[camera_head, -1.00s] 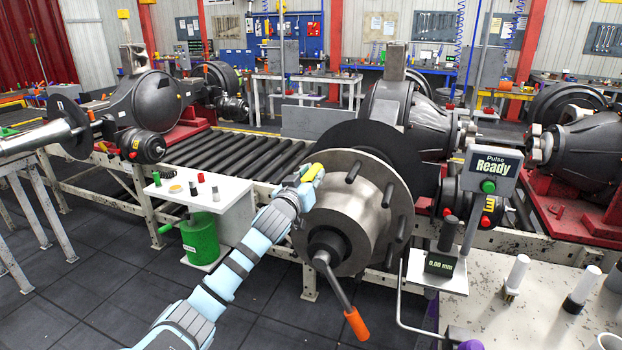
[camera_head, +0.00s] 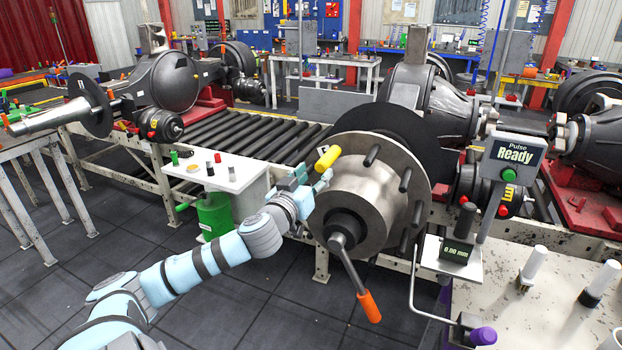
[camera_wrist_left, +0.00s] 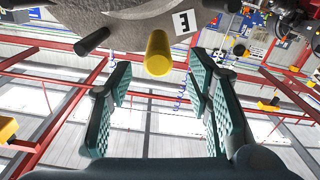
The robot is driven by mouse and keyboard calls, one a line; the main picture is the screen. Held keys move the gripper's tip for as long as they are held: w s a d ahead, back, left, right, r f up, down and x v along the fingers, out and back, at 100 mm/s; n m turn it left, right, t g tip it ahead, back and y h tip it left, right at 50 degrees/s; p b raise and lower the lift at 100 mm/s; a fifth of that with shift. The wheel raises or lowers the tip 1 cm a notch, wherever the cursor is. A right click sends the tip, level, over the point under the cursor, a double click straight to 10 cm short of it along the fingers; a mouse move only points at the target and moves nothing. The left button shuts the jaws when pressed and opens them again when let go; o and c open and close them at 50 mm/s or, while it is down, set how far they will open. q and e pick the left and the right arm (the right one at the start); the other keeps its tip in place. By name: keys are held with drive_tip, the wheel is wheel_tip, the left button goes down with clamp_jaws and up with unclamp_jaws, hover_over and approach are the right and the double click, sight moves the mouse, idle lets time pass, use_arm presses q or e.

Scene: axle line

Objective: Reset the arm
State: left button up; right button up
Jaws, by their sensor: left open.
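My left arm comes in from the lower left in the head view. Its left gripper (camera_head: 312,190) is open and empty, beside the left side of the grey wheel hub (camera_head: 365,205). A yellow peg (camera_head: 327,158) sticks out of the hub just above the gripper. In the left wrist view the yellow peg (camera_wrist_left: 158,53) is beyond the spread teal fingers (camera_wrist_left: 165,110), apart from them. My right gripper is not in view.
A wrench with an orange handle (camera_head: 369,306) hangs from the hub's centre. A small white table (camera_head: 225,180) with a green canister (camera_head: 214,214) below stands left. Dark floor lies open at lower left.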

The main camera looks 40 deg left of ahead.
use_arm(q)
drive_tip(key=shift+v, duration=1.05)
drive_tip(key=shift+w+d, duration=0.1)
drive_tip(key=shift+w, duration=0.05)
